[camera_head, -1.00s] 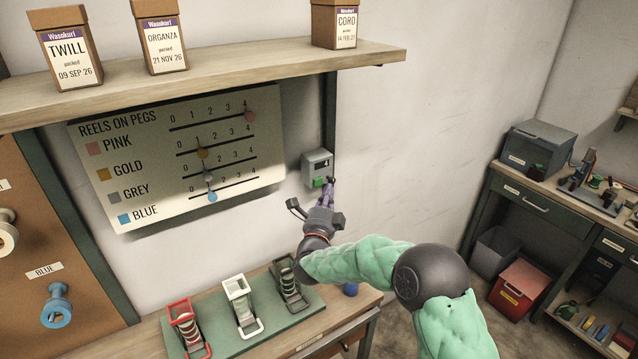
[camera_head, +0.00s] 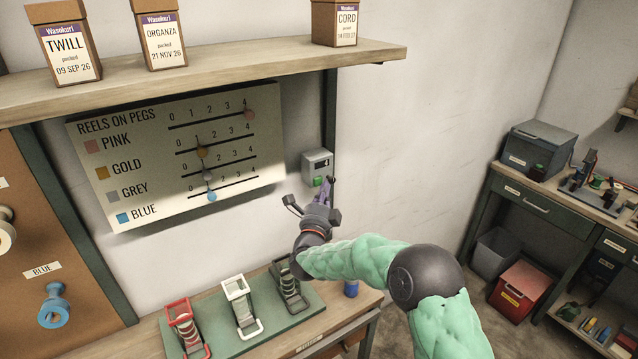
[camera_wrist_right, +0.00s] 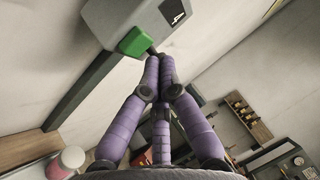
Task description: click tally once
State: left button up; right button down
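The tally (camera_head: 317,162) is a small grey box on the dark upright post right of the chart. My right gripper (camera_head: 324,186) is just below and beside the button. In the wrist view its purple fingers (camera_wrist_right: 159,66) come together at the tips with nothing between them. A small gap to the button seems to show. My left gripper is out of view.
A wooden shelf (camera_head: 230,69) with boxes runs above the chart (camera_head: 245,130). Below, a green board (camera_head: 270,322) on the bench carries red, white and dark stands. A blue object (camera_head: 351,288) is at the bench's right end. The wall to the right is bare.

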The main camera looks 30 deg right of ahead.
dwell(0.8)
jog(key=shift+w+b, duration=0.45)
jog(key=shift+b, duration=0.1)
jog(key=shift+w+a+b, duration=0.1)
jog(key=shift+w+b, duration=0.3)
jog(key=shift+w, duration=0.05)
dwell(0.6)
jog(key=shift+s, duration=0.15)
jog(key=shift+s+b, duration=0.5)
jog(key=shift+s, duration=0.25)
